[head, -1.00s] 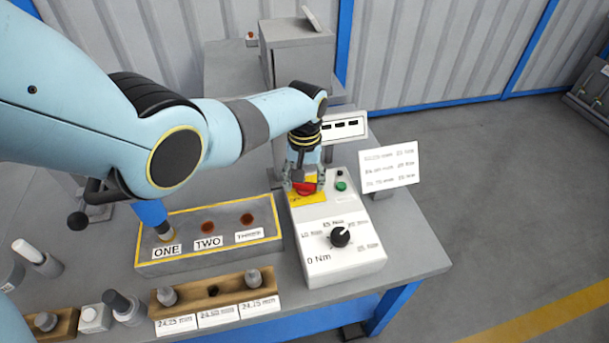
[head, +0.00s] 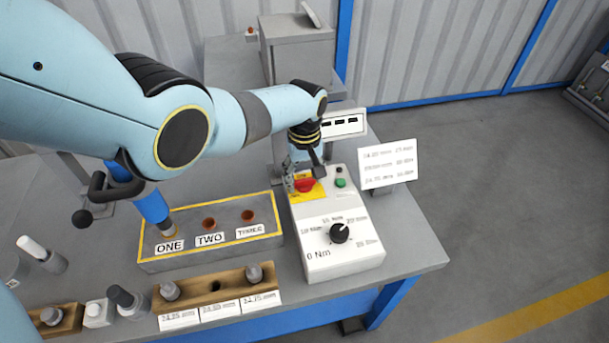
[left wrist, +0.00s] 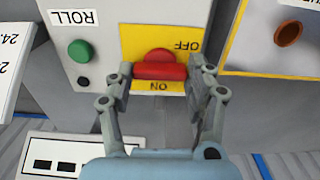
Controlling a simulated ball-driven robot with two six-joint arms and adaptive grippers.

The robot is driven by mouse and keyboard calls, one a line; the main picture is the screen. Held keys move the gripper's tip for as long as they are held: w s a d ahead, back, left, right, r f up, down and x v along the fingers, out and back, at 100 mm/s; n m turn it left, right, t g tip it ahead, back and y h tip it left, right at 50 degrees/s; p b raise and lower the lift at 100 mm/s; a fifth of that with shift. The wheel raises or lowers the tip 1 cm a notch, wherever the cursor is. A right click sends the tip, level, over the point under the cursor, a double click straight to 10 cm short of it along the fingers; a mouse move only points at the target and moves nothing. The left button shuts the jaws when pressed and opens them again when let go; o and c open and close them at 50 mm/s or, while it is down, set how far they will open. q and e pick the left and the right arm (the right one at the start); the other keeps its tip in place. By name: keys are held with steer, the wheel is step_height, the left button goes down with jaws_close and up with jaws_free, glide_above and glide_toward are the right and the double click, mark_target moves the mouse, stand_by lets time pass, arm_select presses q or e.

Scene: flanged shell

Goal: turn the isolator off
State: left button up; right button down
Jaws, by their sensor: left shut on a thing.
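The isolator has a red handle (head: 304,186) on a yellow plate (head: 311,196), at the back left of the white control box (head: 345,262). In the left wrist view the red handle (left wrist: 160,66) lies crosswise on the yellow plate (left wrist: 134,40). The words OFF and ON show upside down, OFF at the handle's upper right and ON just below it. My left gripper (head: 303,177) is shut on the handle, with one finger at each end in the left wrist view (left wrist: 161,76). My right gripper is not in view.
A green button (head: 340,183) sits right beside the isolator, and a black dial (head: 340,233) is nearer on the box. A white sign (head: 387,163) stands to the right. The block with holes labelled ONE and TWO (head: 180,262) is close on the left.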

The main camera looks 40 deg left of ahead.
mark_target(305, 179)
arm_select(q)
steer(key=o, duration=1.2)
steer(key=shift+r, duration=0.1)
step_height(305, 179, up, 12)
steer(key=shift+f, duration=0.1)
